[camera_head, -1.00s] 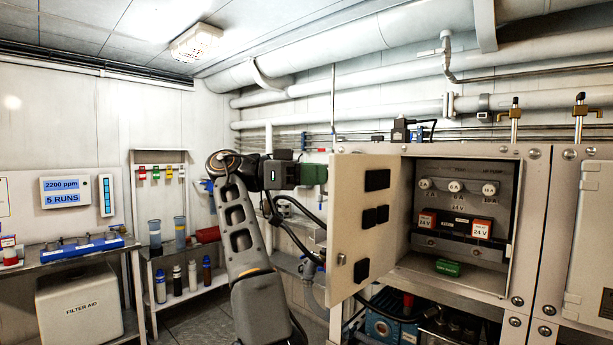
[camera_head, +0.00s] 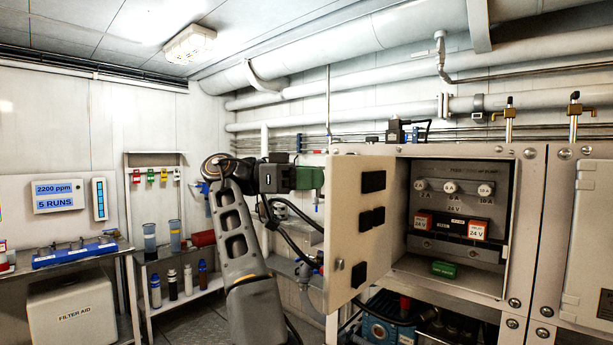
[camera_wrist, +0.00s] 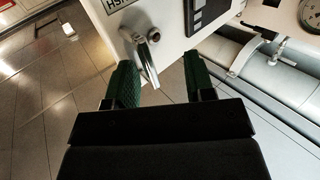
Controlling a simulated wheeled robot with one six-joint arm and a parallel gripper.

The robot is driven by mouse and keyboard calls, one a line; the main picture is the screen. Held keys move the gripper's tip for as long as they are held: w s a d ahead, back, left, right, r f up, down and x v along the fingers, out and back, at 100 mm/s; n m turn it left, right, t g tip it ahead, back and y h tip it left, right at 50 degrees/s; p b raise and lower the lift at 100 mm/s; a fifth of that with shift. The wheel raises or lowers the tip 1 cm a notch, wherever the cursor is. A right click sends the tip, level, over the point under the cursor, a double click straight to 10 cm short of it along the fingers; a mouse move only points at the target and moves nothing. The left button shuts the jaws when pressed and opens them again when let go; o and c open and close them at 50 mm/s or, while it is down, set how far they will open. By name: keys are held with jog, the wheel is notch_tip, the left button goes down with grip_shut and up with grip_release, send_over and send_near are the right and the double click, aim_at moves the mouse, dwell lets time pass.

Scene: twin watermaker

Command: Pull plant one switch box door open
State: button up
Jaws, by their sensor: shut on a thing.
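The switch box door (camera_head: 360,225) is a beige panel standing wide open, its inner face with black fittings towards the head camera. The open switch box (camera_head: 450,262) shows a row of round fuses (camera_head: 450,187), two 24 V labels and a green block (camera_head: 445,268) inside. My gripper (camera_head: 310,177), with green fingers, is at the outer side of the door's free edge; the door partly hides it.
Pipes and a blue pump (camera_head: 378,328) lie below the box. Cables hang behind the door. A shelf with bottles (camera_head: 187,280) and a bench with a FILTER AID box (camera_head: 75,312) stand at left. Some floor shows between the shelf and my arm.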

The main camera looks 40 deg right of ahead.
jog(key=shift+w+d, duration=0.15)
jog(key=s+a+r+p, duration=0.2)
jog(key=s+a+r, duration=0.1)
jog(key=s+r, duration=0.3)
jog(key=s+a+r+p, duration=0.2)
jog(key=s+a+r, duration=0.1)
jog(key=s+r, duration=0.3)
jog(key=shift+s+a+r, duration=0.4)
jog(key=shift+r, duration=0.1)
